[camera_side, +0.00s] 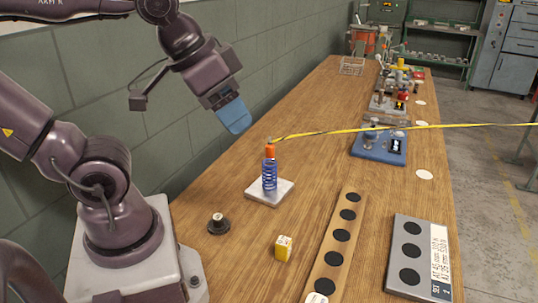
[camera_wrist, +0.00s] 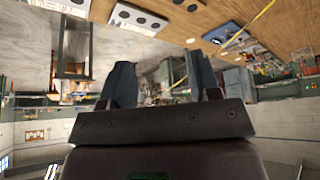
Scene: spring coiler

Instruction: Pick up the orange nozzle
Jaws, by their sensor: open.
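The orange nozzle (camera_side: 270,150) stands upright on top of a blue coil spring (camera_side: 270,174), which rises from a small pale square plate (camera_side: 282,192) on the wooden bench. My gripper (camera_side: 236,120) is in the air above and to the left of the nozzle in the side view, apart from it. Its blue fingers overlap in that view. In the wrist view my gripper (camera_wrist: 161,82) shows its two fingers spread wide with nothing between them. I cannot make out the nozzle in the wrist view.
A yellow-and-black strip (camera_side: 400,127) stretches right from near the nozzle. A dark knob (camera_side: 218,223), yellow block (camera_side: 284,248), wooden strip with dark discs (camera_side: 334,262) and grey board (camera_side: 402,230) lie in front. A blue fixture (camera_side: 372,150) stands behind. A block wall (camera_side: 170,118) borders the left.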

